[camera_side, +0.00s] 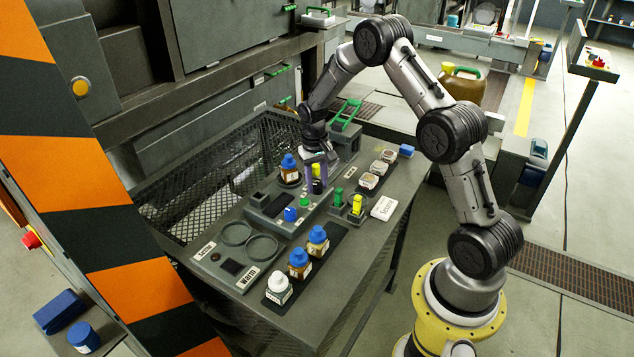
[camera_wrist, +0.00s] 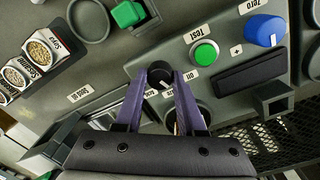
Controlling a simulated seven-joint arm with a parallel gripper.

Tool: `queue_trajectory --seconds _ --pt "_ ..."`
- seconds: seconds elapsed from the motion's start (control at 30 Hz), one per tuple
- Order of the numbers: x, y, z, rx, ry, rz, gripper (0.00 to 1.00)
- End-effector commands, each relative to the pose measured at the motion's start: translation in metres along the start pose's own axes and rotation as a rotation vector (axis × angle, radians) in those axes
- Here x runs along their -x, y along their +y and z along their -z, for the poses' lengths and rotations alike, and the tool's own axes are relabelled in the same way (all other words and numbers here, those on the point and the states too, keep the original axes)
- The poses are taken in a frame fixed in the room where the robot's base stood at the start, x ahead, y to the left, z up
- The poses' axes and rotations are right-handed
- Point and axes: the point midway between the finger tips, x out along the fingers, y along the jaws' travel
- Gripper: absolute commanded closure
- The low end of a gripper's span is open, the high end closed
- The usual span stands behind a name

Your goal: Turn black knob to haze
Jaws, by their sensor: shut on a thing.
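The black knob (camera_wrist: 160,77) sits on the grey panel in the wrist view, between the two purple fingers of my gripper (camera_wrist: 163,84). The fingers are shut on its sides. Small white labels lie around the knob; one reads like "Off", and I cannot read a "haze" label. In the side view my gripper (camera_side: 316,178) reaches down onto the control box, with the dark knob (camera_side: 317,187) low between its fingers. The direction the knob points is not clear.
A green Test button (camera_wrist: 205,53) and a blue Zero knob (camera_wrist: 265,30) are on the same panel. A blue-capped bottle (camera_side: 289,171) stands close left of my gripper. Several bottles stand on a black strip (camera_side: 328,259) in front. Small sample dishes (camera_side: 369,181) lie right.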

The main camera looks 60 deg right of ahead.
Motion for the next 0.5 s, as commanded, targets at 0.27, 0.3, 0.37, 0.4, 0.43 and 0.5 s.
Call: queue_trajectory --seconds 0.27,0.3,0.37,0.4,0.43,0.5 --pt "0.0014 0.0003 0.0015 -0.214 -0.006 0.001 1.00" --pt "0.0015 0.0003 0.0016 -0.239 -0.007 0.001 1.00" --pt "0.0015 0.0004 0.0016 -0.272 -0.009 0.001 1.00" --pt "0.0015 0.0004 0.0015 -0.290 -0.010 0.001 1.00" --pt "0.0015 0.0004 0.0014 -0.304 -0.010 0.001 1.00" --pt "0.0016 0.0005 0.0015 -0.331 -0.011 0.001 1.00"
